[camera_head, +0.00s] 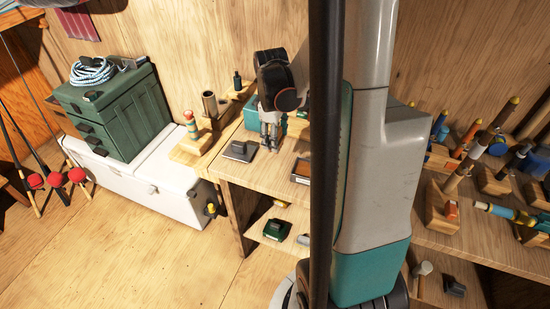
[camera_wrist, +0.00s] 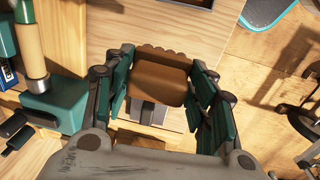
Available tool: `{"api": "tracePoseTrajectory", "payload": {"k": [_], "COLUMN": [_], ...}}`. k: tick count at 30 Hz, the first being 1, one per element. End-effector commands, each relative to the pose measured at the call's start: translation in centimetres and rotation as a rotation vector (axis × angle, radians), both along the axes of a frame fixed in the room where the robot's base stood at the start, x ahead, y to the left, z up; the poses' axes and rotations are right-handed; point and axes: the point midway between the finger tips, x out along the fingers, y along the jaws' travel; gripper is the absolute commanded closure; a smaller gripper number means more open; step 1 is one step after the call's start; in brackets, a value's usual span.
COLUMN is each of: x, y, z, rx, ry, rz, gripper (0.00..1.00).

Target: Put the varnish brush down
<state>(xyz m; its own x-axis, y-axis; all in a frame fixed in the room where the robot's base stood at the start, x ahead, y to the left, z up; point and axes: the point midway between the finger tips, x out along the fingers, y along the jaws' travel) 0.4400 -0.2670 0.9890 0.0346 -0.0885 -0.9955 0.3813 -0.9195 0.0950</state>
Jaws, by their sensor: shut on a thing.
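The varnish brush (camera_wrist: 160,78) appears in the wrist view as a brown block with a scalloped edge, with a grey metal part below it. It sits between the two green finger pads of my gripper (camera_wrist: 163,85), which is shut on it. In the head view my gripper (camera_head: 270,138) points down over the left end of the wooden workbench (camera_head: 255,172). The brush is hard to make out there between the fingers. I cannot tell whether its lower end touches the bench.
A dark grey block (camera_head: 238,151) lies just left of my gripper. Wooden stands with a float (camera_head: 190,122) and a cup (camera_head: 210,104) are at the back left.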

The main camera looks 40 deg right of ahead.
Motion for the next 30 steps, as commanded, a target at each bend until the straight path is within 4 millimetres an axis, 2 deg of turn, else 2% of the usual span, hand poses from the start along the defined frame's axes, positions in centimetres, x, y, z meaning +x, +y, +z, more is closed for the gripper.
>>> {"api": "tracePoseTrajectory", "payload": {"k": [1, 3, 11, 19, 30], "x": [0.1, 0.0, 0.0, 0.1, 0.0], "y": [0.0, 0.0, 0.0, 0.0, 0.0], "z": [-1.4, -2.6, -4.2, -7.9, -8.3], "rx": [0.0, 0.0, 0.0, 0.0, 0.0], "ry": [0.0, 0.0, 0.0, 0.0, 0.0], "rz": [0.0, 0.0, 0.0, 0.0, 0.0], "gripper": [0.87, 0.87, 0.87, 0.87, 0.87]}}
